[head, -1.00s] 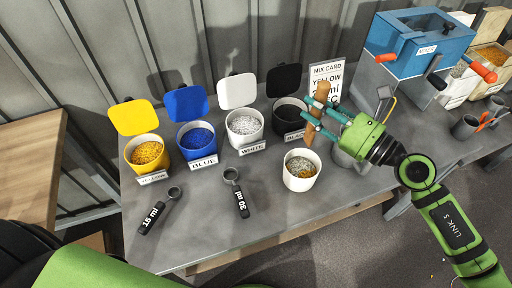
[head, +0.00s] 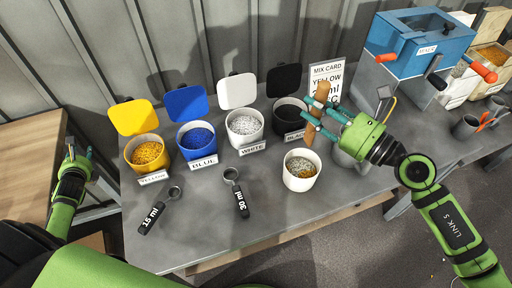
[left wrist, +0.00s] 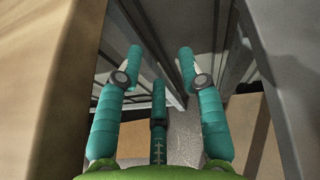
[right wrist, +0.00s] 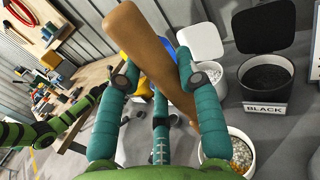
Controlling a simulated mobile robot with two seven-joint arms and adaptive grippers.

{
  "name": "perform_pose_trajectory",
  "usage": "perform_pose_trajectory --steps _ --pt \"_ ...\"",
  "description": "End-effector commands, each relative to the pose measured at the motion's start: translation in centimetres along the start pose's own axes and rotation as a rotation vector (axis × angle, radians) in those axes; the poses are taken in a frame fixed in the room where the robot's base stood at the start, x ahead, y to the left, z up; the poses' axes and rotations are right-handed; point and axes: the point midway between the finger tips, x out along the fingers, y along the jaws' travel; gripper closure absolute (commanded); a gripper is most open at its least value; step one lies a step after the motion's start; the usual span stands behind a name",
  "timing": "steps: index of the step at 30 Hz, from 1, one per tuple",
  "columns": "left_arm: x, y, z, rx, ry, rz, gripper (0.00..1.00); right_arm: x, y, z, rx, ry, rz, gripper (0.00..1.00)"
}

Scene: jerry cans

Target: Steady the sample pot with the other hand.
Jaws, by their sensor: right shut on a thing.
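The sample pot, a white cup holding white and yellow granules (head: 301,184), stands on the grey table in front of the black bin; it also shows at the lower right of the right wrist view (right wrist: 222,158). My right gripper (head: 322,112) is shut on a wooden stick (head: 319,97), held upright just behind and above the pot; the stick fills the middle of the right wrist view (right wrist: 150,50). My left gripper (head: 77,155) is at the far left, between the wooden bench and the table, well away from the pot. In the left wrist view its fingers (left wrist: 160,70) are apart with nothing between them.
Lidded yellow (head: 147,150), blue (head: 196,138), white (head: 244,125) and black (head: 288,114) bins line the table's back. The 15 ml scoop (head: 158,212) and 30 ml scoop (head: 238,195) lie in front. A wooden bench (head: 25,170) flanks my left gripper. A blue-topped machine (head: 420,45) stands right.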

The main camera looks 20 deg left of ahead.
Motion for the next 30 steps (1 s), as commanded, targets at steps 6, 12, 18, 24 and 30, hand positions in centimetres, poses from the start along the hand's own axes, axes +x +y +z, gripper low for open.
perform_pose_trajectory --steps 6,12,18,24,30 --pt "0.3 -7.2 11.4 0.284 -0.226 -0.094 0.62 0.0 0.0 0.0 0.000 -0.001 0.000 0.97" --pt "-1.6 -15.5 19.7 0.563 -0.452 -0.121 0.62 0.0 0.0 0.0 0.000 -0.001 0.000 0.97" --pt "-6.1 -24.2 25.8 0.771 -0.717 -0.173 0.62 0.0 0.0 0.0 0.000 0.000 0.000 0.97" --pt "-10.3 -34.1 20.7 0.762 -0.730 -0.548 0.62 0.0 0.0 0.0 0.000 0.000 0.000 0.97" --pt "-15.5 -41.6 12.9 0.741 -0.592 -0.931 0.62 0.0 0.0 0.0 0.000 0.000 0.000 0.97"
